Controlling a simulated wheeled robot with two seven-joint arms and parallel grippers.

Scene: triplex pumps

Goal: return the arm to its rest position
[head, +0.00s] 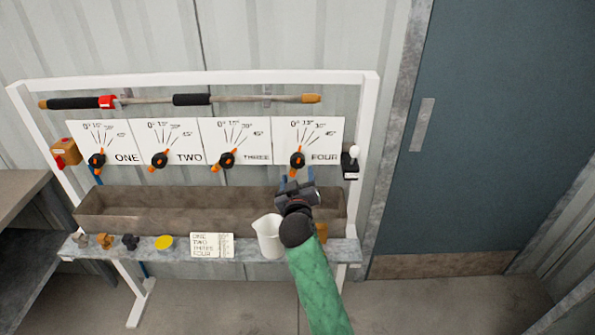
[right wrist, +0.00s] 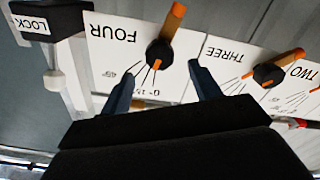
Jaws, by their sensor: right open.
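My right arm, in a green sleeve, reaches up from the bottom of the head view. Its gripper (head: 297,179) is open and empty in front of the lower part of the FOUR panel (head: 327,135). The black FOUR knob (head: 297,159) with its orange handle is just above the fingertips, its handle nearly upright. In the right wrist view, upside down, the open blue fingers (right wrist: 158,78) point towards the panel, with the FOUR knob (right wrist: 160,53) between and beyond them. The fingers look apart from the knob. My left gripper is not in view.
Panels ONE, TWO and THREE (head: 235,140) have tilted orange handles. A lance (head: 192,99) lies above. A LOCK lever (head: 352,160) is right of FOUR. Below are a trough (head: 150,208) and a shelf holding a white jug (head: 267,238), a card (head: 212,245) and small fittings.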

